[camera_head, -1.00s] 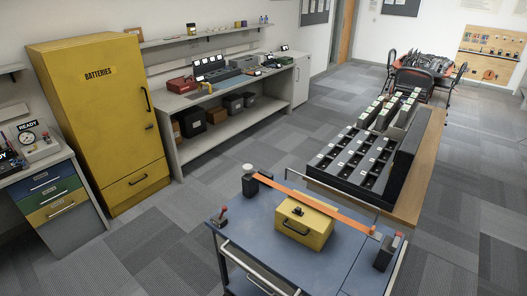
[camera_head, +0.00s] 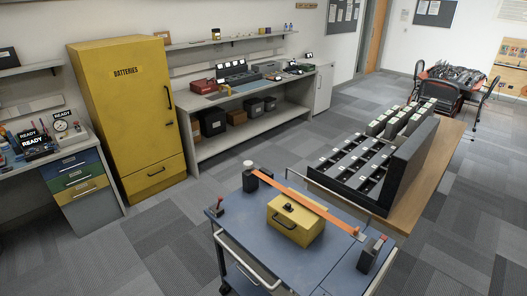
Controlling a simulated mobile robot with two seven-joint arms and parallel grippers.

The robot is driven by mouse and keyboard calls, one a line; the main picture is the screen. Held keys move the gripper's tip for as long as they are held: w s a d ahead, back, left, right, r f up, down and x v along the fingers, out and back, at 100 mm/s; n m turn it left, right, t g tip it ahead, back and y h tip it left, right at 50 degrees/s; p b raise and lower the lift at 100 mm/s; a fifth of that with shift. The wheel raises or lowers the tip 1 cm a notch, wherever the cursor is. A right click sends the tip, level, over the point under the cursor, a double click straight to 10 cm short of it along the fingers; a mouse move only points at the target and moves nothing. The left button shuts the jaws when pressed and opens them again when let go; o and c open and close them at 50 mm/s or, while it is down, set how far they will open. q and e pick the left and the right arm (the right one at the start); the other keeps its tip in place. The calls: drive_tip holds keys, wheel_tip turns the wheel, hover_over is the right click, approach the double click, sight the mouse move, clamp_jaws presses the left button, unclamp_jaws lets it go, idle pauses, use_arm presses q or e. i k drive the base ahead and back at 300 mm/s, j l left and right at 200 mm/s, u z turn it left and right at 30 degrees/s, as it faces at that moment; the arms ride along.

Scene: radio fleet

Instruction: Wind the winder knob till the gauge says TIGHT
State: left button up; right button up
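A blue-topped cart (camera_head: 240,215) stands in front of me. A yellow box (camera_head: 295,222) with a dark handle sits on it, under an orange strap (camera_head: 305,202) running diagonally across. At the strap's far left end is a black post with a pale round knob (camera_head: 248,164), which looks like the winder knob. A dark block with a red part (camera_head: 371,254) stands near the strap's right end. I can read no TIGHT on the cart. Neither gripper is in view.
A yellow BATTERIES cabinet (camera_head: 125,120) stands at the left, beside a long grey shelf bench (camera_head: 240,143). A wooden table (camera_head: 425,190) with dark racks (camera_head: 350,165) adjoins the cart's far right. Carpet is clear between cart and cabinet.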

sight(247, 165)
drive_tip(key=i+j+z, duration=0.2)
drive_tip(key=i, duration=0.2)
drive_tip(key=i+j+z, duration=0.15)
drive_tip(key=i+j, duration=0.2)
drive_tip(key=i+j+z, duration=0.2)
drive_tip(key=i+j, duration=0.15)
drive_tip(key=i+j+z, duration=0.2)
drive_tip(key=i+j, duration=0.2)
drive_tip(key=i+j+z, duration=0.2)
drive_tip(key=i+j, duration=0.15)
drive_tip(key=j, duration=0.15)
drive_tip(key=i+j+z, duration=0.15)
drive_tip(key=i+j, duration=0.15)
drive_tip(key=j, duration=0.2)
drive_tip(key=i+j+z, duration=0.2)
drive_tip(key=j, duration=0.35)
drive_tip(key=i+j+z, duration=0.2)
drive_tip(key=j, duration=0.35)
drive_tip(key=i, duration=0.1)
